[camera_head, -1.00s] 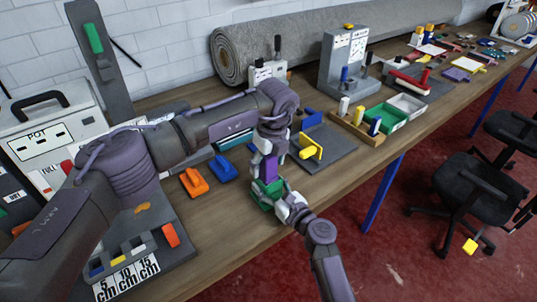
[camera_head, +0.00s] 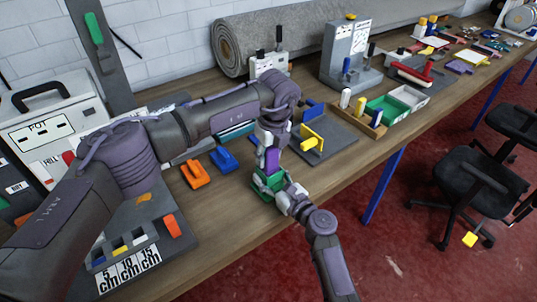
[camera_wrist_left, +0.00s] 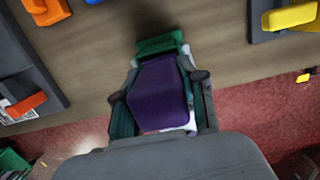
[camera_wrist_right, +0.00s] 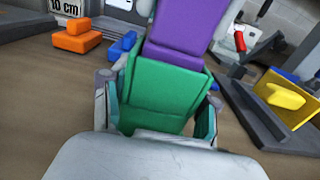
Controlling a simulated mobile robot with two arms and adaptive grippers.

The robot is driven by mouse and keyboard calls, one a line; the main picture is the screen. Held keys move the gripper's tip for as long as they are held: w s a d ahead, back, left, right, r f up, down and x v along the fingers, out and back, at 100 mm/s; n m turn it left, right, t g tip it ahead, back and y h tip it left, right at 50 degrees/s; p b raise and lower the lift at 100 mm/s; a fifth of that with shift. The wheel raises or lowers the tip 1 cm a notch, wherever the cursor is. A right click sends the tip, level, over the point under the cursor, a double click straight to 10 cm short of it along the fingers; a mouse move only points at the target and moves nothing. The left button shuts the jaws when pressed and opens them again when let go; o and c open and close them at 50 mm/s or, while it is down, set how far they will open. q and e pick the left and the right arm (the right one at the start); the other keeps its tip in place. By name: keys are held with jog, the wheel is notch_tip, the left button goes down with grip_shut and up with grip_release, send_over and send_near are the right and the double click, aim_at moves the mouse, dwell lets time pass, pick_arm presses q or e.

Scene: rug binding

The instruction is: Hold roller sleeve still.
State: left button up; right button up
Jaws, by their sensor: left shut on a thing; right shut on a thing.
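A purple block (camera_head: 272,158) stands against a green block (camera_head: 268,184) near the front edge of the workbench. I cannot tell which of the two is called the roller sleeve. My left gripper (camera_head: 268,150) comes down from above and is shut on the purple block, which fills its jaws in the left wrist view (camera_wrist_left: 160,95). My right gripper (camera_head: 280,188) comes in from the front and is shut on the green block, seen between its fingers in the right wrist view (camera_wrist_right: 160,92). The purple block rises directly above the green one there. Fingers hide part of their contact.
An orange clamp-like piece (camera_head: 195,174) and a blue one (camera_head: 223,160) lie left of the grippers. A dark fixture with a yellow block (camera_head: 313,138) stands close on the right. A rolled grey rug (camera_head: 290,42) lies along the wall. Bare bench lies in front.

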pick_arm(q)
jog(key=shift+r, duration=0.1)
dwell(0.3)
jog(key=shift+r, duration=4.15)
pick_arm(e)
jog(key=o, duration=1.4)
jog(key=shift+o, duration=0.2)
jog(key=shift+s+d, duration=0.1)
